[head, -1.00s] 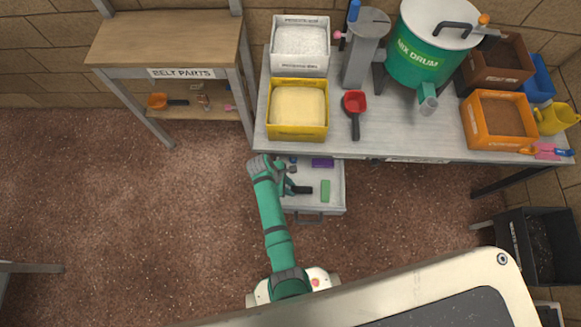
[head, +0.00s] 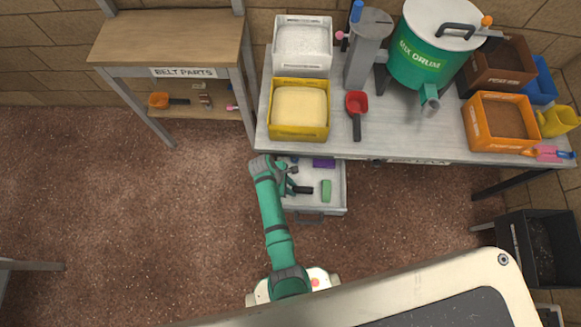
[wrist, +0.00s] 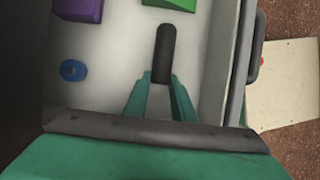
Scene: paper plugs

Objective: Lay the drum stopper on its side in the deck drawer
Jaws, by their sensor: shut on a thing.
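The drum stopper appears to be the dark, round-ended rod (head: 303,190) at my fingertips. In the wrist view the dark rod (wrist: 165,55) lies lengthwise, pointing away from my fingers, over the pale drawer floor. My gripper (head: 291,187) is inside the deck drawer's outline and shut on the rod's near end. The fingers (wrist: 161,98) also show in the wrist view. I cannot tell whether the rod touches the floor. The deck drawer (head: 330,208) is pulled out below the bench front. My arm covers its left side.
The drawer also holds a purple block (head: 324,163), a green block (head: 326,191) and a blue ring (wrist: 73,70). The bench (head: 390,145) overhangs its back. Above stand a yellow crate (head: 299,136), a red scoop (head: 356,105) and the mix drum (head: 418,60).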

